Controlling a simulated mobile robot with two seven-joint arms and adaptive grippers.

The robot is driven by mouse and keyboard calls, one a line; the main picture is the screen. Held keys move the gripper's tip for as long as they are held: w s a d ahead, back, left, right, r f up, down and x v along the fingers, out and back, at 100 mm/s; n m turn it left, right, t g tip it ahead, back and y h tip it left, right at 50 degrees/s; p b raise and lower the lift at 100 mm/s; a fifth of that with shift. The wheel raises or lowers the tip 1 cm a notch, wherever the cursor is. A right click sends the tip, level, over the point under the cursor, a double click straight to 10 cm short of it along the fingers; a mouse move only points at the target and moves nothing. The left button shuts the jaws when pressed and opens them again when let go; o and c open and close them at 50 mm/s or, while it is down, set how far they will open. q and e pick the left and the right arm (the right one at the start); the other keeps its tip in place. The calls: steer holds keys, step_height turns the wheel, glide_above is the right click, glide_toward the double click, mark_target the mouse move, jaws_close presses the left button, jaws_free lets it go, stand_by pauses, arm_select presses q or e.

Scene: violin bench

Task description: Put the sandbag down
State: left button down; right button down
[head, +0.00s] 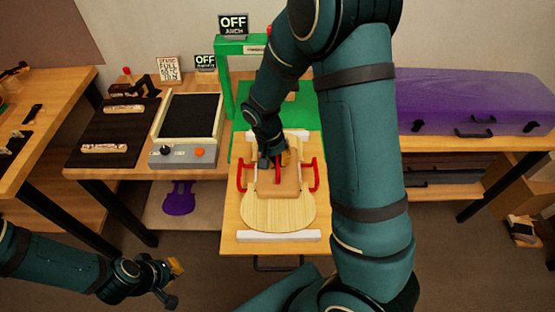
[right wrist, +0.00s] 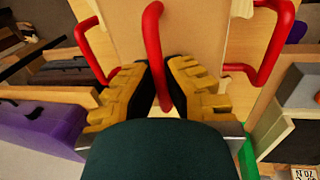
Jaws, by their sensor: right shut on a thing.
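The sandbag (head: 285,184) is a tan block with a red strap handle; it also shows in the right wrist view (right wrist: 195,35). It sits over a pale violin-shaped wooden plate (head: 278,215); I cannot tell whether it touches the plate. My right gripper (head: 278,163) comes down from above and is shut on the red handle. In the right wrist view its yellow-padded fingers (right wrist: 163,95) are on either side of that handle. My left gripper (head: 176,283) is open and empty at the lower left, away from the bench.
Red side handles (head: 241,177) flank the plate, with white bars (head: 278,237) at its ends. A green arch (head: 226,75) stands behind. A dark-topped device (head: 190,120) is to the left. A purple case (head: 465,100) is to the right. My right arm hides part of the bench.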

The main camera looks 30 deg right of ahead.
steer(key=c, duration=1.5)
jaws_free()
steer(key=shift+f, duration=0.1)
steer(key=o, duration=0.4)
steer(key=shift+c, duration=0.2)
steer(key=shift+r, duration=0.45)
step_height(320, 180, up, 11)
steer(key=w+a+p, duration=0.1)
steer(key=a, duration=0.1)
steer(key=shift+r+p, duration=0.15)
steer(key=shift+p, duration=0.2)
